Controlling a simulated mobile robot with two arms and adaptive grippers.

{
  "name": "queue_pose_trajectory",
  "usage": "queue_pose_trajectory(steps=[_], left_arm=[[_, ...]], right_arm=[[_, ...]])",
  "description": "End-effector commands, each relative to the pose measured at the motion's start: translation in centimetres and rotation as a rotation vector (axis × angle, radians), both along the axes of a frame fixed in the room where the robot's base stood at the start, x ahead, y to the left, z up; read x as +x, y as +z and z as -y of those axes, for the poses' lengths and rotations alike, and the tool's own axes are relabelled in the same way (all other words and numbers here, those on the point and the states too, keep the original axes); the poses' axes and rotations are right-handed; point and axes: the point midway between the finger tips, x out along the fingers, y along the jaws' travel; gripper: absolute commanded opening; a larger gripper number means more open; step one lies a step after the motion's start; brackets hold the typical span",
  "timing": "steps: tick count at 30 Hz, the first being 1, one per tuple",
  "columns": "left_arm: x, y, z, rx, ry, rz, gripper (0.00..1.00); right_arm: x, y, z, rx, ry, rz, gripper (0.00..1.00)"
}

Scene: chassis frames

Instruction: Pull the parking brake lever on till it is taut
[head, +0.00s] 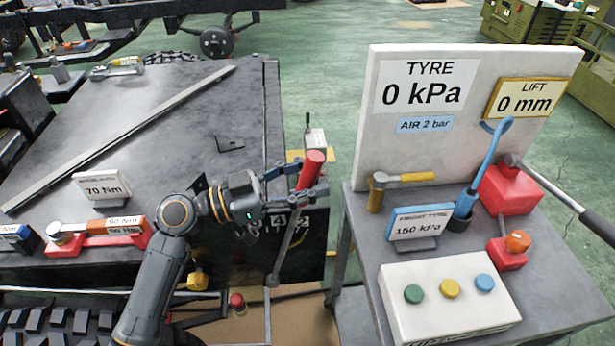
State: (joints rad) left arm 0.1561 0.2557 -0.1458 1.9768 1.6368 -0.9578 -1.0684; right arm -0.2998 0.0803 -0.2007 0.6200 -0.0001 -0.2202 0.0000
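The parking brake lever stands at the near right corner of the dark chassis deck. It has a red grip (312,165) on top and a grey rod (288,240) running down to a pivot near the floor panel. It leans slightly right. My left gripper (297,183) comes in from the left, with its fingers on either side of the red grip's lower part. The fingers look closed against it, and they hide some of the grip's lower end. My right gripper is not in view.
A grey bench (362,265) stands right of the lever, with a white box of coloured buttons (450,300), a red jack (512,188) and a TYRE board (440,140). A torque tool (110,226) lies on the chassis deck (190,140). A narrow gap separates deck and bench.

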Motion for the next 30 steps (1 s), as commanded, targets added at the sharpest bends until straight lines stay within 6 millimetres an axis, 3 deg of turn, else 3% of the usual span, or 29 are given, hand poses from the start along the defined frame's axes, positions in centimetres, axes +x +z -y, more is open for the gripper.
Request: queue_pose_trajectory(steps=[8, 21, 30], left_arm=[[-0.3, -0.2, -0.9, 0.001, 0.001, -0.003, 0.5], [-3.5, -1.1, -8.8, 0.002, 0.001, -0.002, 0.5], [-4.5, -1.3, -11.1, 0.0, 0.0, 0.0, 0.5]], right_arm=[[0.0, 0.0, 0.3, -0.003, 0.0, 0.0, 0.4], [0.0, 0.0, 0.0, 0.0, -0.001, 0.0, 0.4], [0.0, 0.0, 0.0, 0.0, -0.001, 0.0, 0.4]])
